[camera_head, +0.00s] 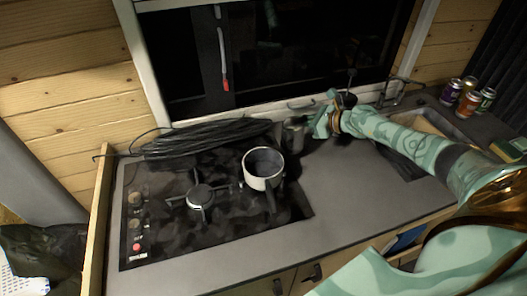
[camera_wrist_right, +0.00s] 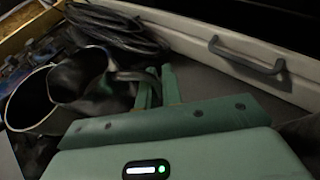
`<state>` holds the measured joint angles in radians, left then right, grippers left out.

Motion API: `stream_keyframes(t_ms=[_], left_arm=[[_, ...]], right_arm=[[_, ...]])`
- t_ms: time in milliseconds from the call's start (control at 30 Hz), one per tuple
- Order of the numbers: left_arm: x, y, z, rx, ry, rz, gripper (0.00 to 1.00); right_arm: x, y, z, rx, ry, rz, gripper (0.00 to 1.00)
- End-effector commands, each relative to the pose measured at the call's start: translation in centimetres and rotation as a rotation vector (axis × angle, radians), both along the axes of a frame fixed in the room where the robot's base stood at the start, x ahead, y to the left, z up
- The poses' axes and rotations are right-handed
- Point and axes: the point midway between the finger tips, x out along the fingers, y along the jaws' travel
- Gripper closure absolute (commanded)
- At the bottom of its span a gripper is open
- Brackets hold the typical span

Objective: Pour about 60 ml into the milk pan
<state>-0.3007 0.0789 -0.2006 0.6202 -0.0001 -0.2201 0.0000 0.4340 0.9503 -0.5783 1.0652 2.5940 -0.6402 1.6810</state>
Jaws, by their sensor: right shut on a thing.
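The milk pan (camera_head: 258,184) is a small pale pot with a dark inside and a dark handle pointing towards me. It stands on the right part of the hob; its pale rim shows at the left of the right wrist view (camera_wrist_right: 9,103). My right gripper (camera_head: 318,127) is behind and to the right of the pan, shut on the handle of a dark metal jug (camera_head: 294,135). In the right wrist view the jug (camera_wrist_right: 82,82) overlaps the pan's rim, its handle between the fingers (camera_wrist_right: 150,90). I cannot see any liquid. My left gripper is out of view.
The black hob (camera_head: 160,232) has a bare burner (camera_head: 200,196) left of the pan. Coiled black cable (camera_head: 205,138) lies behind it under the window. A sink (camera_head: 435,122) and several cans (camera_head: 467,103) are at the right. The grey counter (camera_head: 345,200) is clear in front.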

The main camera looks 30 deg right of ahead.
Motion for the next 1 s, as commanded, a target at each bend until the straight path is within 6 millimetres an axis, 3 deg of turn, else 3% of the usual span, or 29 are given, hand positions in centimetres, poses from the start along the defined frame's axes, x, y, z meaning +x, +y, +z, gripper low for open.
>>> stream_keyframes(t_ms=[600, 1000], left_arm=[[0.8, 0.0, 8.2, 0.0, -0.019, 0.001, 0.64], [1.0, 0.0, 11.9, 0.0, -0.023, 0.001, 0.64]], right_arm=[[-0.9, 3.2, 4.1, -0.361, -0.114, 0.004, 1.0], [-1.7, 5.7, 6.4, -0.6, -0.188, 0.003, 1.0]])
